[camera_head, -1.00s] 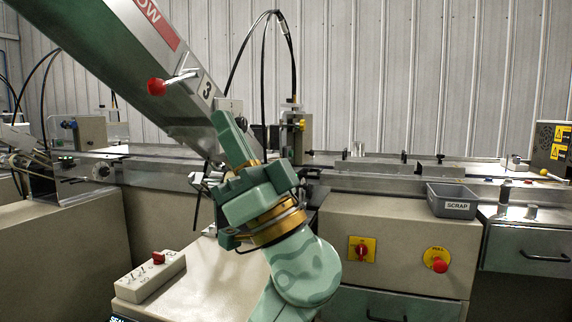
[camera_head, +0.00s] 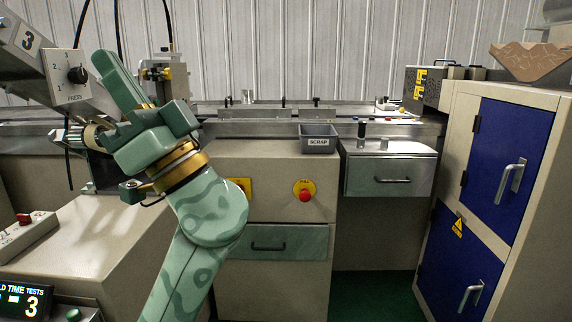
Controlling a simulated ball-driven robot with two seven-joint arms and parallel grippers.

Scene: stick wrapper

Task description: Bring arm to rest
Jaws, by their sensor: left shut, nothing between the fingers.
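My left gripper (camera_head: 118,85) is green with gold rings. It is raised in the left half of the head view, with its fingers pointing up and to the left. The fingers are shut with nothing between them. It stands in front of the machine's dial box (camera_head: 68,76) and the metal chute; I cannot tell the gap between them. The green arm (camera_head: 210,212) runs from the bottom of the view up to the gripper. My right gripper does not show.
A grey SCRAP bin (camera_head: 318,139) sits on the counter right of the arm. A red button (camera_head: 305,195) is on the cabinet front below. A beige cabinet with blue doors (camera_head: 508,168) stands at the right. A control box with a red switch (camera_head: 25,231) is at the left.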

